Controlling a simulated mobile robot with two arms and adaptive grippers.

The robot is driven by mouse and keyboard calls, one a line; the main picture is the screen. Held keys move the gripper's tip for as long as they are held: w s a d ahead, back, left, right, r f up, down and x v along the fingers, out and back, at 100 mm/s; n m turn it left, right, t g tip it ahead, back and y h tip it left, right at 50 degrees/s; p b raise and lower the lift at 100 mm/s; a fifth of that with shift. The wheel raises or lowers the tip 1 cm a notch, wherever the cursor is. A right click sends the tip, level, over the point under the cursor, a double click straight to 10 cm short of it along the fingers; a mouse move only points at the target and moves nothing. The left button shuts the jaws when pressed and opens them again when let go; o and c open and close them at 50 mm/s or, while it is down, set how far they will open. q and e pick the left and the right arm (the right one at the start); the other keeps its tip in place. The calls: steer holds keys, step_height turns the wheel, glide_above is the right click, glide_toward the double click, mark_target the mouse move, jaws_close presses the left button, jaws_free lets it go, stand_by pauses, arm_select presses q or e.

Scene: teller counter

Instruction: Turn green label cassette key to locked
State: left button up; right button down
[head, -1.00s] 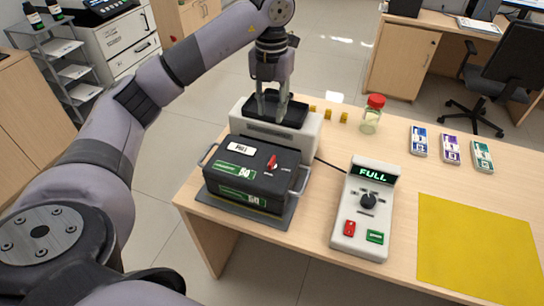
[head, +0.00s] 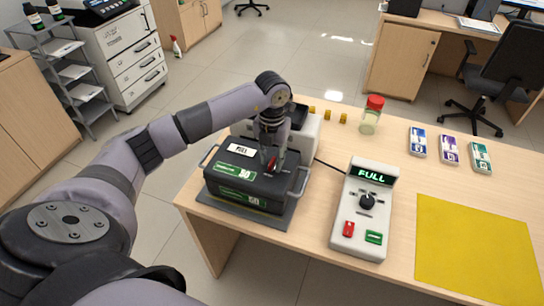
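The dark grey cassette (head: 246,186) with green labels sits on a grey base at the left of the counter. A white tag reading "FULL" (head: 241,150) lies on its lid. The red key (head: 271,163) is on the right part of the lid. My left gripper (head: 272,160) points down over the lid, with its fingertips at the red key. The fingers partly hide the key, and I cannot tell whether they are closed on it or which way it points. My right gripper is not in view.
A white control box (head: 352,226) with a lit "FULL" display, dark knob and red and green buttons stands to the right. A red-lidded jar (head: 371,118), several banknote bundles (head: 449,149) and a yellow mat (head: 474,246) are farther right. A pale machine (head: 304,140) stands behind the cassette.

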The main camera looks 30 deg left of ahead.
arm_select(q)
steer(key=shift+f, duration=0.15)
steer(key=shift+c, duration=0.3)
jaws_close()
